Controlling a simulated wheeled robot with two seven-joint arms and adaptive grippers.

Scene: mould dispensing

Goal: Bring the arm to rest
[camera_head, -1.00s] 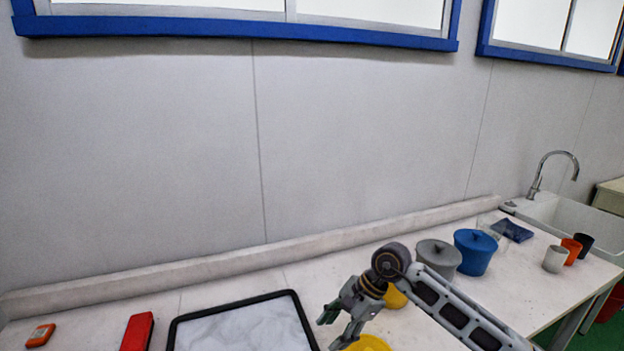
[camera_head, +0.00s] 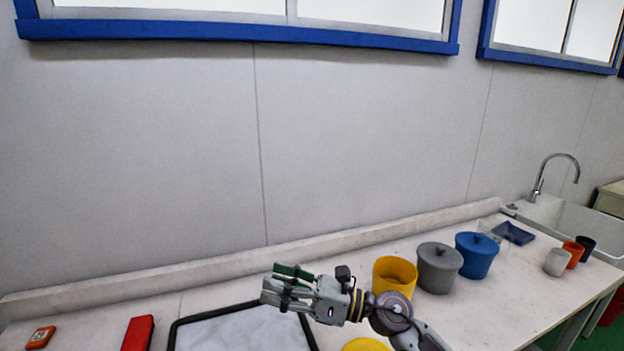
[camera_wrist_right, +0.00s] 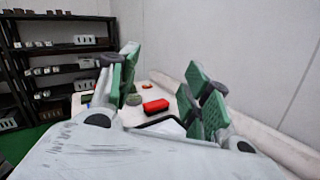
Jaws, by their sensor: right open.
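My right gripper (camera_head: 288,287) is above the back edge of a black-rimmed tray (camera_head: 185,322) in the head view, its fingers pointing left. In the right wrist view its green-padded fingers (camera_wrist_right: 160,95) stand apart with nothing between them. My right arm comes in from the lower right. My left gripper does not show.
A yellow pot (camera_head: 394,272), a grey lidded pot (camera_head: 438,270) and a blue lidded pot (camera_head: 477,256) stand right of the gripper. A red case (camera_head: 138,333) and an orange device (camera_head: 40,337) lie left. Several cups stand near the sink (camera_head: 570,218). A wall closes the back.

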